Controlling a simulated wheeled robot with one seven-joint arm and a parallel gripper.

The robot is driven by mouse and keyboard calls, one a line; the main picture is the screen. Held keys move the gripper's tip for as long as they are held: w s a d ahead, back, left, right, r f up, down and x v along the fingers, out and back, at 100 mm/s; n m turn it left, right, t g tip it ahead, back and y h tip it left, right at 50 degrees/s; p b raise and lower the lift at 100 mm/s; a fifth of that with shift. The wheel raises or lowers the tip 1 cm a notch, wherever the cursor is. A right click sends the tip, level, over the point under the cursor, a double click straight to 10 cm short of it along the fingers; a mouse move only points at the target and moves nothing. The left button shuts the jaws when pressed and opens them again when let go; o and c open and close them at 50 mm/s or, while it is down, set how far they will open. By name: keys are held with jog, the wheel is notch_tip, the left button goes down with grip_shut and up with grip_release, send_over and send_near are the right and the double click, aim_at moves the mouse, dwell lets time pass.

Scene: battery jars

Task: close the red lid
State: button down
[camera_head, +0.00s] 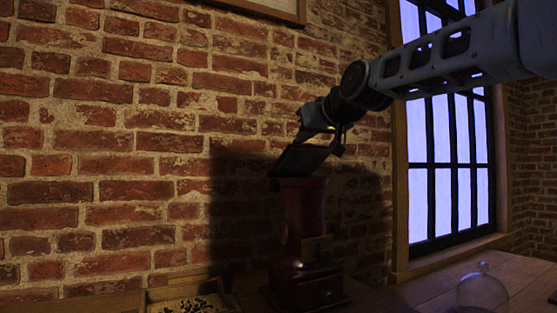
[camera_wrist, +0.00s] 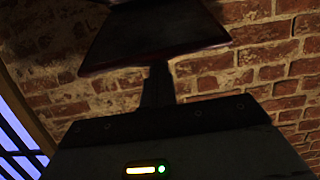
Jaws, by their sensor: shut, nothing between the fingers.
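The dark red lid (camera_head: 300,160) stands raised and tilted above a tall dark red wooden body (camera_head: 304,218) in the head view, so it is open. In the wrist view, the lid (camera_wrist: 150,38) is a dark slanted panel in the upper middle. My gripper (camera_head: 303,136) is at the lid's upper edge, with its fingers shut and empty. In the wrist view, the shut fingers (camera_wrist: 157,85) reach up to the lid's near edge. Dim light hides whether they touch it.
A wooden tray (camera_head: 150,296) with small dark bits stands left of the red body. A glass dome (camera_head: 483,290) sits on the wooden table (camera_head: 420,287) at the right. A brick wall (camera_head: 120,190) is close behind, with a barred window (camera_head: 443,165) at the right.

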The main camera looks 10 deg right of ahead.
aim_at(312, 148)
jog(key=shift+s+d+f+t+y+b, duration=0.15)
jog(key=shift+s+f+t+b, duration=0.35)
jog(key=shift+b, duration=1.4)
jog(key=shift+s+f+t+y+b, duration=0.1)
jog(key=shift+s+f+t+b, duration=0.4)
jog(key=shift+b, duration=1.4)
jog(key=shift+s+d+f+t+y+b, duration=0.25)
jog(key=shift+f+b, duration=0.5)
jog(key=shift+b, duration=1.15)
jog(key=f+t+b, duration=0.1)
jog(key=b, duration=0.3)
jog(key=s+t+b, duration=0.1)
jog(key=t+b, duration=0.1)
jog(key=b, duration=0.3)
jog(key=shift+d+f, duration=0.1)
jog(key=shift+f, duration=0.3)
jog(key=shift+s+b, duration=0.1)
jog(key=shift+b, duration=0.65)
jog(key=shift+s+f+y+b, duration=0.3)
jog(key=shift+f+b, duration=0.6)
jog(key=shift+b, duration=1.6)
notch_tip(312, 148, up, 5)
jog(key=p, duration=0.4)
jog(key=shift+f+p, duration=0.2)
jog(key=shift+p, duration=0.15)
jog(key=f+b+v, duration=0.1)
jog(key=b+v, duration=0.4)
jog(key=v, duration=0.5)
jog(key=shift+f, duration=0.3)
jog(key=shift+w, duration=0.1)
